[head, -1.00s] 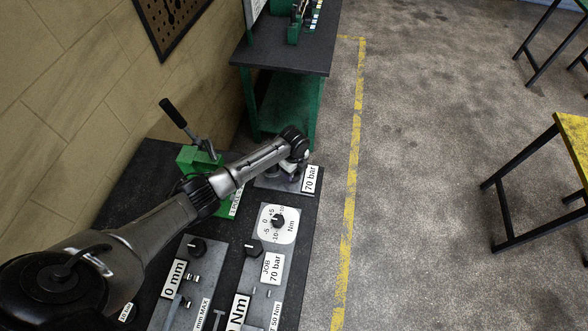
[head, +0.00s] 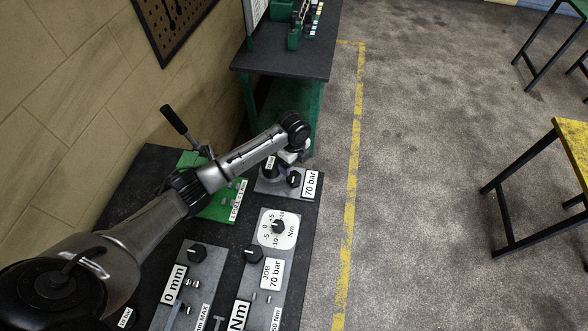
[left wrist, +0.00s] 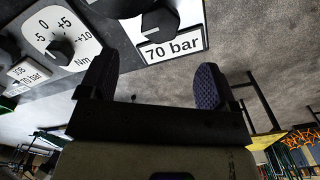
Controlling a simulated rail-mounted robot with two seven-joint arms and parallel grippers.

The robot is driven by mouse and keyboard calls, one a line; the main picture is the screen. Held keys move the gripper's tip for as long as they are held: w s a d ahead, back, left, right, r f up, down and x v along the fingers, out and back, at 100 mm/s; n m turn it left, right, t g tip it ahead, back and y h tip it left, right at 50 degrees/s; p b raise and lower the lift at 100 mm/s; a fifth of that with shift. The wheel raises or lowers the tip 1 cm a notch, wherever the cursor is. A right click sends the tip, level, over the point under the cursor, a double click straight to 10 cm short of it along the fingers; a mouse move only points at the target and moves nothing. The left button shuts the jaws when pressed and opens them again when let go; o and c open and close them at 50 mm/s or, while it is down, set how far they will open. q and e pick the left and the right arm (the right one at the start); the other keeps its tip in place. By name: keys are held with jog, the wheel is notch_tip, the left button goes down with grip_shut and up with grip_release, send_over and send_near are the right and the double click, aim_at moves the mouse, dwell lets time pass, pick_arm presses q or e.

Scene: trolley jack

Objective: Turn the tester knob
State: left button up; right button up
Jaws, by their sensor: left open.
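A black knob (head: 293,179) stands on a grey panel at the far end of the dark bench, beside a white label (head: 311,184) reading 70 bar. In the left wrist view the knob (left wrist: 160,22) is at the top, above the 70 bar label (left wrist: 173,48). My left gripper (left wrist: 153,83) is open and empty, with its two dark pads apart and clear of the knob. In the head view my left gripper (head: 292,155) is partly hidden by its own wrist, just beyond the knob. My right gripper is not in view.
Nearer on the bench are a dial knob (head: 277,226) marked in Nm, a JOB 70 bar label (head: 272,273) and another black knob (head: 197,252). A green jack unit (head: 215,205) with a black-handled lever (head: 174,119) stands to the left.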

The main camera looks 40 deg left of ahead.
pick_arm(q)
notch_tip(320, 180, up, 5)
jog(key=shift+r, duration=0.15)
dwell(0.8)
dwell(0.7)
jog(key=shift+d, duration=0.1)
dwell(0.5)
